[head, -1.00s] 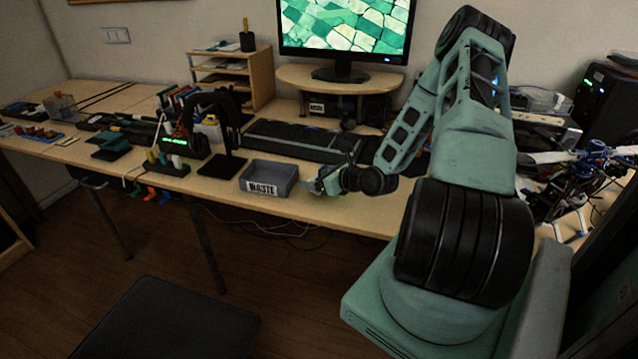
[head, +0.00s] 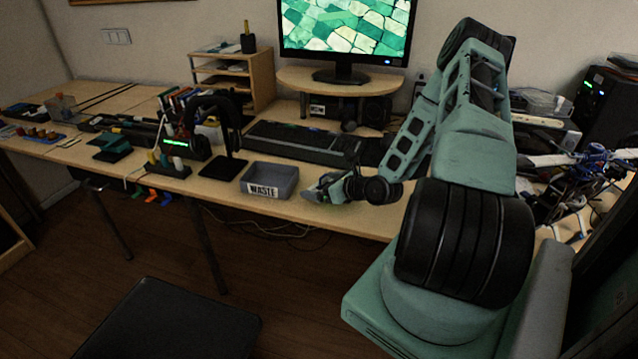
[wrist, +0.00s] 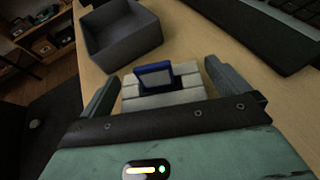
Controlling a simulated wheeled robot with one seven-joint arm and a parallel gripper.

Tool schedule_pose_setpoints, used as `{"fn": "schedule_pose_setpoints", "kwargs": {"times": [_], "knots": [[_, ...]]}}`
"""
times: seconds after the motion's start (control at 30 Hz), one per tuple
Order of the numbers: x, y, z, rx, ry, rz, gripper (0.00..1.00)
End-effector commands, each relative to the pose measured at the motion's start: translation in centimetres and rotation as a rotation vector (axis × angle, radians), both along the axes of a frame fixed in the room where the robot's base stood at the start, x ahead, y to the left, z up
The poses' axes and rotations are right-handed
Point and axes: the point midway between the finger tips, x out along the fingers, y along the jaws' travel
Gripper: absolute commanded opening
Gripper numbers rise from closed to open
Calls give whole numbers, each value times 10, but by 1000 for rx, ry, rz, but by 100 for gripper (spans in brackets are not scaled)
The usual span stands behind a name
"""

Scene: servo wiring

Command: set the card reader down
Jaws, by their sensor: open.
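The card reader (wrist: 187,96), a pale, flat block with a blue card (wrist: 153,74) standing up in it, sits between my fingers in the wrist view. It appears to rest on the wooden desk top. My gripper (wrist: 163,88) is open around it. A gap shows at the left finger; the right finger is very close to the reader's right edge, and I cannot tell if they touch. In the head view my gripper (head: 320,192) is low over the desk's front part, right of the waste bin. The reader cannot be made out there.
The grey bin (head: 269,182) labelled WASTE stands just left of my gripper; it also shows in the wrist view (wrist: 119,34). A dark keyboard (head: 300,143) lies behind. A black stand (head: 222,165) is farther left. Bare desk (head: 365,218) lies in front, up to the edge.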

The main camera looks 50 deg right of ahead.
Motion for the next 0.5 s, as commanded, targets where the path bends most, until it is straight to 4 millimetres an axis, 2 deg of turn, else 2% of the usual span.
{"fn": "schedule_pose_setpoints", "kwargs": {"times": [0.03,0.23,0.5], "knots": [[-9,-1,9,3,1,-5,100],[-39,-1,21,2,1,-4,100],[-55,0,25,0,-1,0,100]]}}
